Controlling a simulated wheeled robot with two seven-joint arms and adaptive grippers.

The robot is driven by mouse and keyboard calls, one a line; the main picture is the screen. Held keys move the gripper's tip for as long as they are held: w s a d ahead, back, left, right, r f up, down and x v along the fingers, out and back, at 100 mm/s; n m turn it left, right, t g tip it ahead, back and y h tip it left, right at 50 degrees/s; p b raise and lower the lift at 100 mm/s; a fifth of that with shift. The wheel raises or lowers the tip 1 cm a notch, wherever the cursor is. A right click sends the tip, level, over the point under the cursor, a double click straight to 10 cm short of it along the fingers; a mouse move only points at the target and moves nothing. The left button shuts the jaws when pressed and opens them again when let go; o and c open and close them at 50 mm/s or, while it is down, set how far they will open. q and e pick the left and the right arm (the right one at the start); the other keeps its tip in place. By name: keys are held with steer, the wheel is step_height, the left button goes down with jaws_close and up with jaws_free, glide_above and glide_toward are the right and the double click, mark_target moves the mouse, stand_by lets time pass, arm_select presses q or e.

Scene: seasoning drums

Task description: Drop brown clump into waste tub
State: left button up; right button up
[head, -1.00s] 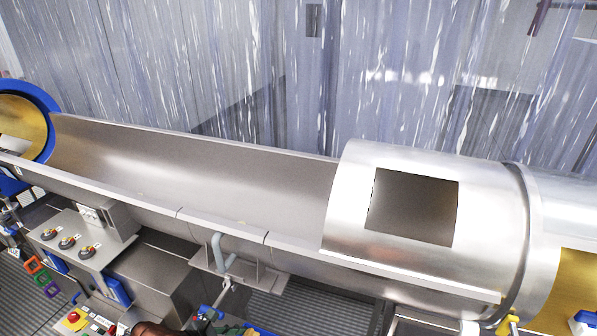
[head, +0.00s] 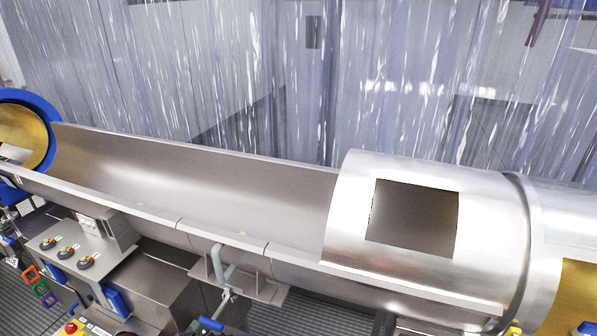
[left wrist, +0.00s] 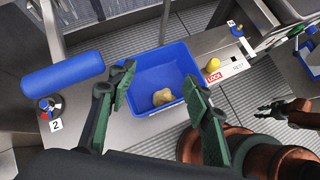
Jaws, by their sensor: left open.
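In the left wrist view, my left gripper (left wrist: 158,95) is open, with its two green-padded fingers spread wide on either side of a blue tub (left wrist: 178,56). A light brown clump (left wrist: 162,97) lies on the floor of the tub, apart from both fingers. My right gripper (left wrist: 272,111) is at the right of this view, away from the tub; its finger opening is too small to judge. Neither gripper, the clump nor the tub can be made out in the head view.
A blue cylinder (left wrist: 62,75) and a dial lie left of the tub. A yellow knob (left wrist: 215,64) and a red LOCK label are at its right. The head view shows a long steel trough (head: 200,180) and a drum cover with a square opening (head: 412,217).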

arm_select(q)
steer(key=v, duration=0.7)
steer(key=shift+s+a+r, duration=0.15)
steer(key=shift+a+r, duration=0.1)
